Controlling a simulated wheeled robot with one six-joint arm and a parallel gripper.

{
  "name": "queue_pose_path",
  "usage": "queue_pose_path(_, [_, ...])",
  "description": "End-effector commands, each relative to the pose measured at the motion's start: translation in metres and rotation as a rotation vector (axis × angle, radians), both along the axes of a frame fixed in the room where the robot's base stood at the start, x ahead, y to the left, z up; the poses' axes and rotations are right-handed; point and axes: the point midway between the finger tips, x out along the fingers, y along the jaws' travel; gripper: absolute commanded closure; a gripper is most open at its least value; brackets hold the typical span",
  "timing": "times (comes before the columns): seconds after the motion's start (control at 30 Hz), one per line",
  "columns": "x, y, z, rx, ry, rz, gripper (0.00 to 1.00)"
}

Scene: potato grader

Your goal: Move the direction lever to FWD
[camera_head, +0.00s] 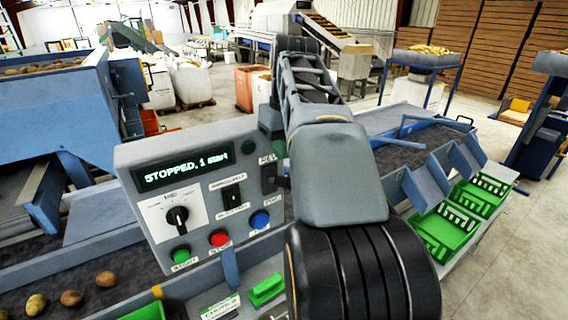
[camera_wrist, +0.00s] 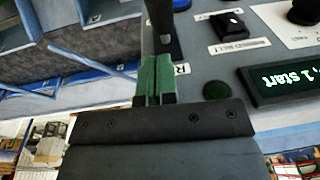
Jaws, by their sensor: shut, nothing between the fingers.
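The grey control panel (camera_head: 215,160) stands in front of me, its display reading "STOPPED, 1 start". At its right edge is the black direction lever (camera_head: 269,180), between an upper label partly readable as REV and a lower label FWD. My arm crosses close to the lever and hides the gripper in the head view. In the wrist view, which sees the panel upside down, my gripper (camera_wrist: 156,62) is shut and empty. Its green fingertips are at the dark lever (camera_wrist: 165,30), beside the REV label. I cannot tell whether they touch, or the lever's exact setting.
The panel carries a rotary knob (camera_head: 178,216), a black switch (camera_head: 232,196), and green (camera_head: 181,256), red (camera_head: 219,238) and blue (camera_head: 260,219) buttons. Green crates (camera_head: 444,232) stand at the right. Potatoes lie on the belt at lower left.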

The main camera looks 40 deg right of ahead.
Motion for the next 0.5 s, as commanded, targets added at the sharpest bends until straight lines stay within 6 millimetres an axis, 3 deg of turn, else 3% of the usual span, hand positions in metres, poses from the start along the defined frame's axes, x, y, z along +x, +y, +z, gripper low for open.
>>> queue_pose_path(0.2, [-0.009,0.005,-0.017,0.0,0.001,0.0,1.0])
queue_pose_path(0.5, [-0.012,0.007,-0.024,0.0,0.0,0.0,1.0])
